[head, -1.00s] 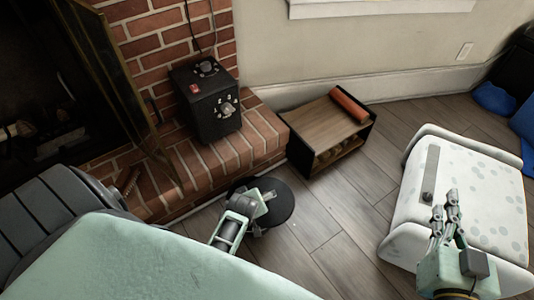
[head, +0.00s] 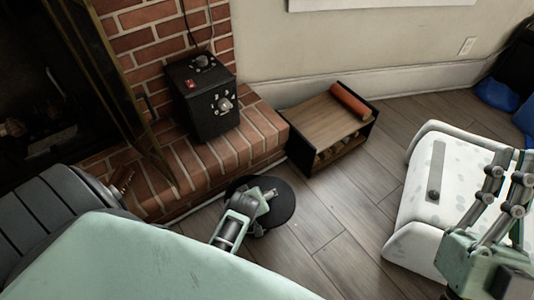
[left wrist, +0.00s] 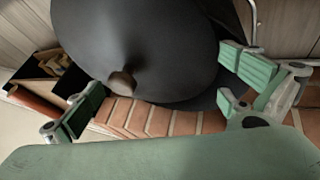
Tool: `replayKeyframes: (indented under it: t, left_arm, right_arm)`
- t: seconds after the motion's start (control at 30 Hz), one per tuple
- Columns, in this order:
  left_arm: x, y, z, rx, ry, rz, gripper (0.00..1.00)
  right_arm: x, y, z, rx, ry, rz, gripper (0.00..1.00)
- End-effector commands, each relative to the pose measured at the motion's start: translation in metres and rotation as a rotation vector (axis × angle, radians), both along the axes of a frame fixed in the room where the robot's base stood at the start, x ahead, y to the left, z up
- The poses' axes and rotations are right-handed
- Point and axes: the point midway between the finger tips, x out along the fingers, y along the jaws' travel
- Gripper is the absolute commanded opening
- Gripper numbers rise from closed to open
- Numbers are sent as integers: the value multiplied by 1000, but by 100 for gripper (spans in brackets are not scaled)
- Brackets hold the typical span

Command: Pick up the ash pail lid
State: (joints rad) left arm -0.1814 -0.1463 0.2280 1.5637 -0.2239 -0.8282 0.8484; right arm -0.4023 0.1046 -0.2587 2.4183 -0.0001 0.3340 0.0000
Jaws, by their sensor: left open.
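The ash pail lid (head: 283,212) is a dark round disc low beside the brick hearth in the head view. In the left wrist view the lid (left wrist: 165,45) fills the upper middle, with a small brownish knob (left wrist: 122,82) on it. My left gripper (head: 262,200) is over the lid in the head view and hides part of it. In the left wrist view my left gripper (left wrist: 163,92) is open, its green-padded fingers wide apart on either side of the knob. I cannot tell whether they touch the lid. My right gripper (head: 510,162) looks open and empty at the right.
A black box (head: 205,105) with a dial stands on the brick hearth (head: 255,125). A wooden crate (head: 318,122) with an orange-red roll (head: 350,102) stands on the floor behind the lid. A white spotted padded seat (head: 415,205) is at right. Floor between is clear.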

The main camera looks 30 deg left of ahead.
Motion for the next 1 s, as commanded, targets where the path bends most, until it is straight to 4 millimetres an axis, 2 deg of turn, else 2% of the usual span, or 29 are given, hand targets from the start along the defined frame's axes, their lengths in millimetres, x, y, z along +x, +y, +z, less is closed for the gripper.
replayKeyframes:
  t: [0.13,0.53,0.83,1.0]
  left_arm:
    - [-1,0,0,-1,3,0,100]
    - [-1,0,-1,0,4,1,65]
    - [-1,0,-1,0,4,1,65]
    - [-2,0,2,0,4,1,65]
  right_arm:
    - [0,0,0,0,1,0,0]
    - [1,0,0,-1,2,-1,0]
    - [2,0,-2,-3,14,-1,0]
    - [10,1,-10,-21,72,-4,0]
